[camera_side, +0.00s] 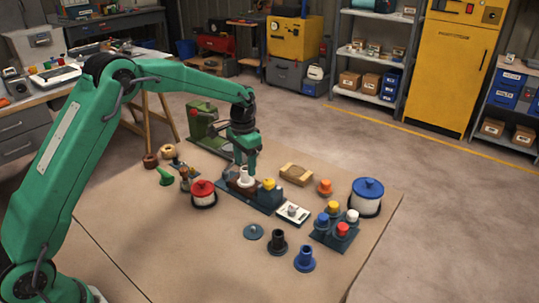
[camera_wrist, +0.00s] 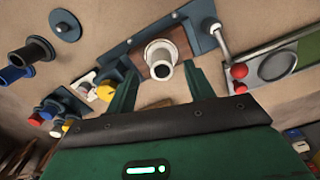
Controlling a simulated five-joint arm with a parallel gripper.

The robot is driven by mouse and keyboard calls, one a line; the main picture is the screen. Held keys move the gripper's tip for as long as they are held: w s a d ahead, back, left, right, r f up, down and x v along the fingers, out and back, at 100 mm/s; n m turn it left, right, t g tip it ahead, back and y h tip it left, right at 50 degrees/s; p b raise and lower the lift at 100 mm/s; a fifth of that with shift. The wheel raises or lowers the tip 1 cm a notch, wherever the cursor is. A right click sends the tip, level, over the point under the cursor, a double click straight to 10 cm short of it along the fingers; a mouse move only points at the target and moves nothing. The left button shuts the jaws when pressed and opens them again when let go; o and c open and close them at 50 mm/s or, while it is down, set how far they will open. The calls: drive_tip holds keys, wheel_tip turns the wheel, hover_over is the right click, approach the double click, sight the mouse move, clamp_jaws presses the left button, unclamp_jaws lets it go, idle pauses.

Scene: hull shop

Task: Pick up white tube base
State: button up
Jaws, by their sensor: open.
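The white tube base (camera_side: 245,179) stands upright on a brown block in a dark blue-grey fixture (camera_side: 262,200) in the side view. In the wrist view I look down on the white tube base (camera_wrist: 160,57), with its round flange and dark bore. My gripper (camera_side: 246,165) is right above it in the side view. In the wrist view its two green fingers (camera_wrist: 160,76) are apart, one toward each side of the tube, with nothing held. I cannot tell whether the fingertips touch the tube.
A yellow piece (camera_side: 268,183) sits beside the tube on the fixture. A red-lidded pot (camera_side: 203,189), a wooden block (camera_side: 296,173), a white tray (camera_side: 293,213), black (camera_side: 278,243) and blue (camera_side: 304,260) tube bases and a cap rack (camera_side: 335,233) stand around. The front mat is clear.

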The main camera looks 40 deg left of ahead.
sight(245, 173)
drive_tip(key=shift+a+f, duration=0.1)
drive_tip(key=shift+f, duration=2.15)
drive_tip(key=shift+w, duration=0.1)
drive_tip(key=c, duration=0.8)
